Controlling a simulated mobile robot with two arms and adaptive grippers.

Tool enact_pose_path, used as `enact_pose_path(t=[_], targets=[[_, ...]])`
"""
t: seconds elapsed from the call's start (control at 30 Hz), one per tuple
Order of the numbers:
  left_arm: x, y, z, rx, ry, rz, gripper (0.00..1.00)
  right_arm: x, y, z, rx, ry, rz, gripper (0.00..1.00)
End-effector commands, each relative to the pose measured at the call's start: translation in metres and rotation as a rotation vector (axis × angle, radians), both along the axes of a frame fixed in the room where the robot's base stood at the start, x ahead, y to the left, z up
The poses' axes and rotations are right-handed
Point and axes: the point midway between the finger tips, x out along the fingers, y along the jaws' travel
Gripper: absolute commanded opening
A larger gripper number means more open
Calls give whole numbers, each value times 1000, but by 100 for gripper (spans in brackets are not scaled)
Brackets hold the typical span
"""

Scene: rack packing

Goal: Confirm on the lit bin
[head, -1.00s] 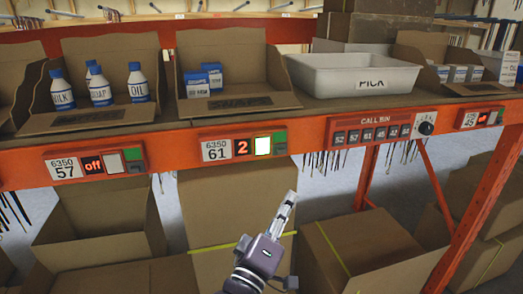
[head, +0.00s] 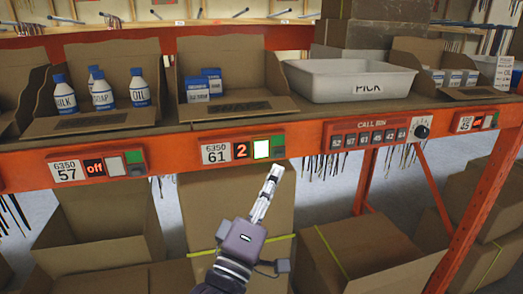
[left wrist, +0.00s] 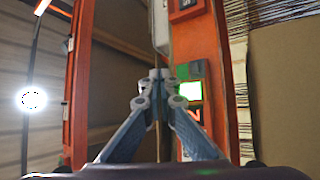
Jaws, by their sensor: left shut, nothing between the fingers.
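The lit bin is the cardboard bin 61 (head: 285,107), with blue and white boxes in it, on the shelf. Its label module (head: 242,151) on the orange beam shows a red "2", a glowing white button (head: 261,149) and a green part at the right end. The glowing button also shows in the left wrist view (left wrist: 189,91), just right of the fingertips. Whether the tips touch anything cannot be told. My right gripper is not in view.
Module 57 (head: 97,166) reads "off" at the left. A call bin panel (head: 374,134) with several buttons and a dial sits to the right. A white PICK tote (head: 345,82) stands on the shelf. Cardboard boxes (head: 362,248) stand below the beam.

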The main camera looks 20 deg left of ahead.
Motion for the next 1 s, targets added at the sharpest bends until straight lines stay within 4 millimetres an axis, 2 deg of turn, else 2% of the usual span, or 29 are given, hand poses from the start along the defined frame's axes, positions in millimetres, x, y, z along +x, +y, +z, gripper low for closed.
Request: enact_pose_path(t=[0.3, 0.5, 1.0], targets=[[38, 27, 0, 4, -2, 3, 0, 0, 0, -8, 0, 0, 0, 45], [55, 38, 1, 3, -1, 3, 0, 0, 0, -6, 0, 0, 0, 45], [62, 43, 0, 1, -1, 3, 0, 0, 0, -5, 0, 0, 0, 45]])
